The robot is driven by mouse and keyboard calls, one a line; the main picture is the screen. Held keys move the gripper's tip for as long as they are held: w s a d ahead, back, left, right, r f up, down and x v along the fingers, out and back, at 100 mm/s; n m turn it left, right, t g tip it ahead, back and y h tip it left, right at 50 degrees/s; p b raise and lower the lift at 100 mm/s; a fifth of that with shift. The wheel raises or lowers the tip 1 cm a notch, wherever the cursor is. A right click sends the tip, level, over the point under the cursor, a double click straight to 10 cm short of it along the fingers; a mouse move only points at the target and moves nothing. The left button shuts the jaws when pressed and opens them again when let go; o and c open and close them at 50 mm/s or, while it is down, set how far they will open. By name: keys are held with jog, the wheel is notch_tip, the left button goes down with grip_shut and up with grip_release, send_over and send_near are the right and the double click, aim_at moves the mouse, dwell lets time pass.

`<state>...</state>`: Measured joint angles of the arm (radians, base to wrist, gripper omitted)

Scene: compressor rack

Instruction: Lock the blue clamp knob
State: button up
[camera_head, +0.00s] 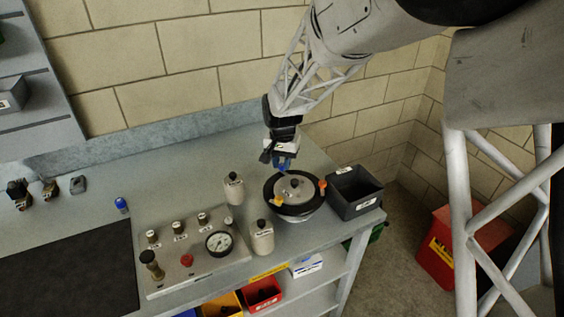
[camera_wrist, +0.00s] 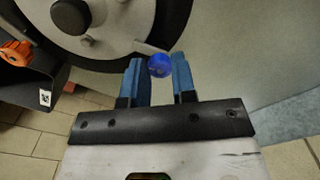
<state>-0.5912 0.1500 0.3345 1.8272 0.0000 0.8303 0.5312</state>
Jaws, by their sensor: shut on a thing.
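The round pot (camera_head: 296,206) stands on the bench with a grey lid (camera_head: 298,186) and a black rim. My gripper (camera_head: 282,166) points down at the back left of the rim. In the wrist view the blue clamp knob (camera_wrist: 159,65) lies between the blue fingertips of my gripper (camera_wrist: 160,78), which is shut on it. In the head view the knob cannot be told apart from the blue fingers.
A dark grey bin (camera_head: 354,192) stands close to the pot's right. Two pale bottles (camera_head: 234,188) (camera_head: 262,237) stand at its left, near a gauge panel (camera_head: 190,262). A small blue-capped item (camera_head: 122,204) sits farther left. The wall is behind.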

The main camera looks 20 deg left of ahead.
aim_at(282, 165)
jog(key=shift+m, duration=1.3)
jog(key=o, duration=0.9)
jog(key=shift+o, duration=0.2)
jog(key=shift+r, duration=0.15)
jog(key=shift+r, duration=3.75)
